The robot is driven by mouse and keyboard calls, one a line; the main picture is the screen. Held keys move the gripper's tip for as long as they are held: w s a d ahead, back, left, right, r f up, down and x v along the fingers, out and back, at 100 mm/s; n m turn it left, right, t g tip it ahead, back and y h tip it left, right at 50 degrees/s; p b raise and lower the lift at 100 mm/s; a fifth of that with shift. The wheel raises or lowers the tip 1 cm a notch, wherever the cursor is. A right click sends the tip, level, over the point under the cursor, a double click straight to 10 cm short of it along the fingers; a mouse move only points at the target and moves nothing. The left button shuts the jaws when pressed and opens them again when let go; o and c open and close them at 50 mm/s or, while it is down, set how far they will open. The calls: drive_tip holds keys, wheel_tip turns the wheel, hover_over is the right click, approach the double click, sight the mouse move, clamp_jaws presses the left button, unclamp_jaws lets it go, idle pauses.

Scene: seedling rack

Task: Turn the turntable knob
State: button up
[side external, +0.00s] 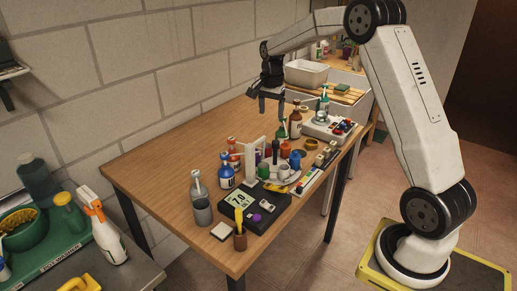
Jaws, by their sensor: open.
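A pale round plate, seemingly the turntable (297,179), lies low on the wooden table and carries small coloured items. A dark upright post (275,148) with a thick top stands at its back; I cannot tell if this is the knob. My gripper (271,105) points down above the far part of the table. Its two fingers are apart with nothing visible between them. It is above and behind the turntable, clear of it. Small items hide much of the turntable.
Bottles crowd the area: brown ones (295,124) near my gripper, a blue one (226,177) left. A black device (257,207) and grey bottle (201,205) are in front. The table's left part (165,160) is clear.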

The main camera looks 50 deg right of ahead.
drive_tip(key=d+f+m, duration=0.1)
drive_tip(key=d+m, duration=0.1)
drive_tip(key=d, duration=0.2)
hover_over(276, 141)
drive_tip(key=shift+w+f, duration=0.1)
drive_tip(key=shift+f, duration=2.5)
drive_tip(key=shift+f, duration=0.1)
drive_tip(key=shift+f, duration=3.75)
clamp_jaws()
